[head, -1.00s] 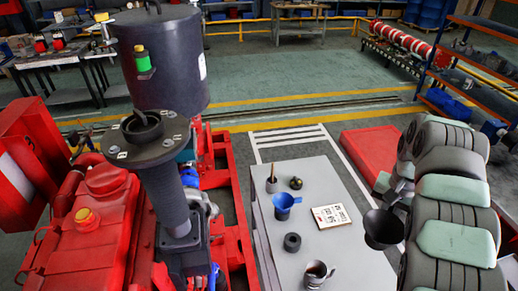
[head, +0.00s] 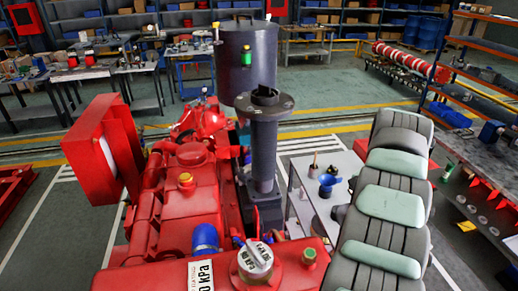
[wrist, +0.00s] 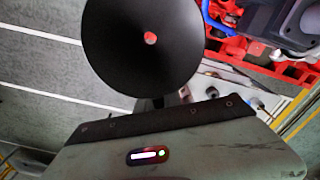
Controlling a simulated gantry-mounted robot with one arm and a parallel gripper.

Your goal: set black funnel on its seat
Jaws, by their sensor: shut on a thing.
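The black funnel (wrist: 118,48) fills the upper middle of the wrist view, its wide mouth towards the camera, with red showing through its small centre hole. My gripper (wrist: 165,102) is shut on the funnel; its fingers are mostly hidden behind the cone. In the head view my padded grey arm covers the gripper, and I cannot clearly make out the funnel. The funnel's seat cannot be identified for certain. A dark upright pipe with a round flanged top (head: 265,105) stands beside the red engine (head: 190,210).
A grey table (head: 303,205) lies left of my arm, holding a blue funnel (head: 328,182) and a pot with a brush (head: 313,170). A dark cylindrical tank (head: 246,70) stands behind the pipe. Shelves (head: 470,70) stand at the right.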

